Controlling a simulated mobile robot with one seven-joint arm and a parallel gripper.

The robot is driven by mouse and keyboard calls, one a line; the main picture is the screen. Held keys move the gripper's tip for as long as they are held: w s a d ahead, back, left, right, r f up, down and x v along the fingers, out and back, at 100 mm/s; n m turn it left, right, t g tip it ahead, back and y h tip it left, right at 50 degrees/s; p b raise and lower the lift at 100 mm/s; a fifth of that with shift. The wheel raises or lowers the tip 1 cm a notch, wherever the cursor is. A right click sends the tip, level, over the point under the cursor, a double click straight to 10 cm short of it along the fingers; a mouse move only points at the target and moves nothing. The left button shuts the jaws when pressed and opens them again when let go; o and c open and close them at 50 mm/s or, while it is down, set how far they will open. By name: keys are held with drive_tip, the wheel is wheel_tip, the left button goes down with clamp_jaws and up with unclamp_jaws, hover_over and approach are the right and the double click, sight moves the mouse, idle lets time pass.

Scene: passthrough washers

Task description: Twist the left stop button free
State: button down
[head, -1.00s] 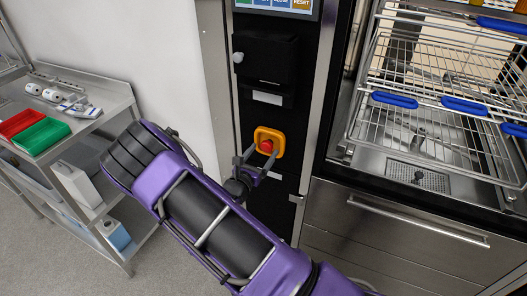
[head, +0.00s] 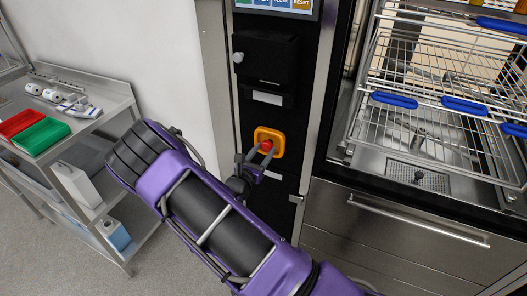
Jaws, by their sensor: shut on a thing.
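The stop button (head: 267,145) is a red knob on a yellow-orange square plate (head: 278,136), set in the black panel left of the open washer chamber. My gripper (head: 260,151) reaches it from below left. Its two grey fingers are shut on the red knob, one on each side. The fingers and wrist hide part of the knob and the plate's lower left side. Only this one stop button is in view.
A washer chamber with wire racks and blue handles (head: 465,106) is open at right, above a steel drawer front (head: 400,225). A black box (head: 265,58) juts from the panel above the button. A steel cart (head: 110,110) stands at left.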

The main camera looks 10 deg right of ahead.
drive_tip(key=m+b, duration=0.1)
drive_tip(key=m, duration=0.3)
drive_tip(key=shift+f+m+b, duration=0.1)
drive_tip(key=shift+m+b, duration=0.75)
drive_tip(key=shift+m, duration=0.45)
drive_tip(key=shift+c, duration=1.4)
unclamp_jaws()
drive_tip(key=shift+s+a, duration=0.1)
